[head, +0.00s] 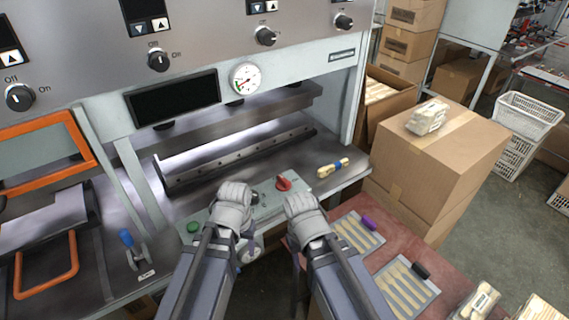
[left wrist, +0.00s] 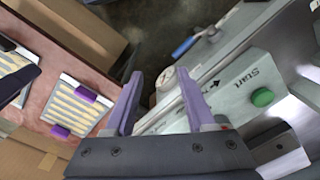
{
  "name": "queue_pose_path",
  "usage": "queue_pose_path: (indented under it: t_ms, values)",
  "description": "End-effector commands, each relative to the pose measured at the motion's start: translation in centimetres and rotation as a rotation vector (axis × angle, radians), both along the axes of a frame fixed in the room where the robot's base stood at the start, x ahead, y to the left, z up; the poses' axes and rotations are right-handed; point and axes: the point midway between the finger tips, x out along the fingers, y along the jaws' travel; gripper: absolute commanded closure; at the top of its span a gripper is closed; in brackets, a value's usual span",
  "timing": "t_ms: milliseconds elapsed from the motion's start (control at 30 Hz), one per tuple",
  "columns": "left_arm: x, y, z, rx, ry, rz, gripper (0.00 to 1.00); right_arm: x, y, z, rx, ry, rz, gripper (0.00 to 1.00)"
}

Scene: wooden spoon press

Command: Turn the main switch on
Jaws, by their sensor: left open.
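I cannot read which switch is labelled main. My left gripper (left wrist: 160,84) is open and empty in the left wrist view, with the box's "Start" panel (left wrist: 222,93) and green button (left wrist: 263,97) beyond and right of its fingers. The red knob does not show there. In the head view my left wrist is left of the knob. My right wrist is just below the knob; its fingers are mostly hidden.
Off/On knobs (head: 159,60) line the upper panel beside a gauge (head: 245,78). A small wooden-handled tool (head: 333,168) lies on the ledge. Trays of wooden spoons (head: 402,288) lie on the red table at right. Cardboard boxes (head: 440,160) stand behind it. A blue-handled lever (head: 127,240) is at left.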

Motion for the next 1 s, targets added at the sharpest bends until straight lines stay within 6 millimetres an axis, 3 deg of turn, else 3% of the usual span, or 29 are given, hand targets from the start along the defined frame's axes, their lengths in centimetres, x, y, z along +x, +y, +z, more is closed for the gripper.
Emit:
queue_pose_path:
  t_ms: [33, 167, 267, 500, 700, 833, 1000]
  values:
    - [0.9, 0.8, 2.3, -0.008, -0.008, 0.032, 0.45, 0.0, 0.0, 2.3, 0.000, 0.000, 0.000, 0.50]
    - [3.9, 2.3, 4.8, -0.028, -0.027, 0.120, 0.45, 0.0, 0.0, 4.8, 0.000, 0.000, 0.001, 0.50]
    - [9.0, 2.1, 6.5, -0.045, -0.035, 0.230, 0.45, 0.0, 0.0, 6.5, 0.000, 0.000, 0.001, 0.50]
    - [20.0, -3.1, 6.4, -0.054, -0.018, 0.464, 0.45, 0.0, 0.0, 6.4, 0.000, 0.000, 0.001, 0.50]
    - [27.3, -8.8, 6.3, -0.050, -0.003, 0.630, 0.45, 0.0, 0.0, 6.3, 0.000, 0.000, 0.001, 0.50]
    - [29.6, -11.0, 6.3, -0.046, 0.004, 0.700, 0.45, 0.0, 0.0, 6.3, 0.000, 0.000, 0.001, 0.50]
    - [30.1, -11.9, 6.3, -0.044, 0.006, 0.731, 0.45, 0.0, 0.0, 6.3, 0.000, 0.000, 0.001, 0.50]
